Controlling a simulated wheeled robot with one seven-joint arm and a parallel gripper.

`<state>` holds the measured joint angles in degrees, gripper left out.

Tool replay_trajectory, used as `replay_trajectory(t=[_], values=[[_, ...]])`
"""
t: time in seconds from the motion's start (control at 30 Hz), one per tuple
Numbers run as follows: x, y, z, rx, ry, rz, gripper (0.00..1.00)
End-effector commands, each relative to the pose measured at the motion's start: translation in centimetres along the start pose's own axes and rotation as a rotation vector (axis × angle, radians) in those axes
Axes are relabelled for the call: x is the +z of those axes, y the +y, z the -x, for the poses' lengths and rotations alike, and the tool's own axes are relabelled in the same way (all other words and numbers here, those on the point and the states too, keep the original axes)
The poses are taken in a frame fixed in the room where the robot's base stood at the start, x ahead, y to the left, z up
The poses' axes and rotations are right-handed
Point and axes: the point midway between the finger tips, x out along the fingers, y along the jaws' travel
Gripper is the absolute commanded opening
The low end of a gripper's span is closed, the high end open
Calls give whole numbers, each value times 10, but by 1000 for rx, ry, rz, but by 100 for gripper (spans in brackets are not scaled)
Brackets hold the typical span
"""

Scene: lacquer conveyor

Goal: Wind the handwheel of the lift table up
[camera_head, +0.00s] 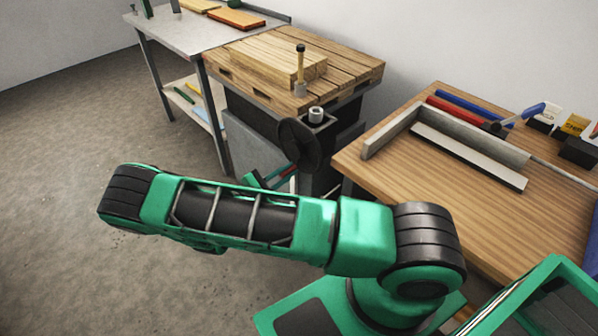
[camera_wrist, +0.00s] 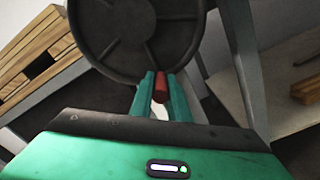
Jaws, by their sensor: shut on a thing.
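The handwheel (camera_head: 299,145) is a dark disc on the front of the lift table (camera_head: 262,128), which has a slatted wooden top. In the wrist view the handwheel (camera_wrist: 130,35) fills the upper middle, with its spokes and rim showing. A red handle (camera_wrist: 160,88) sits at the lower rim of the wheel. My gripper (camera_wrist: 161,96) is shut on this red handle, with a green finger on each side of it.
Wooden boards (camera_head: 265,64) and a small upright post (camera_head: 300,65) stand on the lift table. A wooden workbench (camera_head: 465,215) with a metal fence is close at the right. A grey metal table (camera_head: 195,38) stands behind at the left. Open floor (camera_head: 70,130) lies at the left.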

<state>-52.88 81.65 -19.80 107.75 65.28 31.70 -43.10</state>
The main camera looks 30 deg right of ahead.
Motion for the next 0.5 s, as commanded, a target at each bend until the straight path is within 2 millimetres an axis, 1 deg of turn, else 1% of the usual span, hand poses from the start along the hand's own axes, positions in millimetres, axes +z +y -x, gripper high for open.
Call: replay_trajectory(t=[0.03,0.13,0.5], values=[[-2,6,5,9,6,-5,0],[-4,9,7,12,8,-4,0],[-6,13,10,15,11,-2,0]])
